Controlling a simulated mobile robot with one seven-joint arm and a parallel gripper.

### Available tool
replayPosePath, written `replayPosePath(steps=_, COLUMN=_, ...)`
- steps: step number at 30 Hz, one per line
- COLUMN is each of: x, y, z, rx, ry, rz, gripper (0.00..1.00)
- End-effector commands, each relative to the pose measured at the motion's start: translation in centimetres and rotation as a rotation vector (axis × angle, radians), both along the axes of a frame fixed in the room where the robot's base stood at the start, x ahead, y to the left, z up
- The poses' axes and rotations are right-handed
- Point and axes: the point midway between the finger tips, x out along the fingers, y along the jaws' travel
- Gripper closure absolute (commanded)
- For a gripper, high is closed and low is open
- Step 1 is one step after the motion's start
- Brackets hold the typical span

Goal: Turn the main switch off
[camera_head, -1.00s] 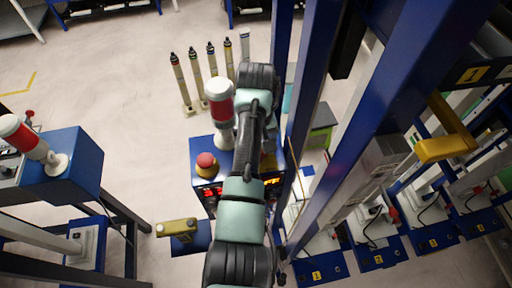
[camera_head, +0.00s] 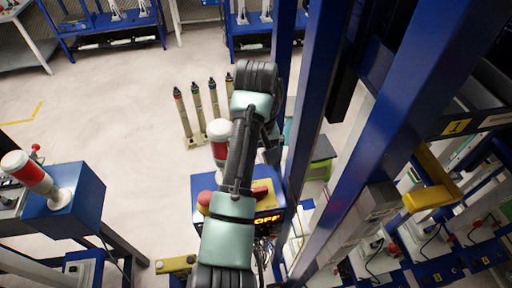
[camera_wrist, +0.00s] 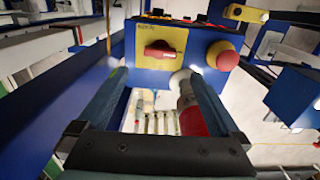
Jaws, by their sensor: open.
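The main switch is a red rotary handle on a yellow plate, set on a blue control box (camera_head: 198,183). In the wrist view the red handle (camera_wrist: 160,50) lies about horizontal, ahead of my gripper (camera_wrist: 155,85). My gripper is open, its two fingers wide apart, with nothing between them and apart from the handle. In the head view the yellow plate and red handle (camera_head: 260,190) show just right of my arm, partly hidden. An orange display (camera_head: 267,219) on the box reads OFF. My fingertips are not clear in the head view.
A red mushroom button (camera_wrist: 222,56) sits beside the switch. A red and white signal lamp (camera_head: 218,140) stands on the box. A blue post (camera_head: 303,120) rises close on the right. Another blue box (camera_head: 70,205) stands at left. Floor between is clear.

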Motion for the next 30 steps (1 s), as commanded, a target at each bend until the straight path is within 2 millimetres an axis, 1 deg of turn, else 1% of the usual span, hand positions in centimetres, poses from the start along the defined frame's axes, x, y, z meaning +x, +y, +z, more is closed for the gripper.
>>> replayPosePath(steps=1, x=0.0, y=0.3, z=1.0, rx=0.003, ry=0.0, rz=0.002, gripper=0.0)
replayPosePath(steps=10, x=0.2, y=0.0, z=2.8, rx=0.001, ry=-0.008, rz=-0.001, gripper=0.0)
replayPosePath(steps=17, x=0.0, y=0.1, z=3.2, rx=0.001, ry=0.0, rz=0.001, gripper=0.0)
replayPosePath(steps=30, x=-0.1, y=0.0, z=3.2, rx=0.001, ry=0.001, rz=0.001, gripper=0.0)
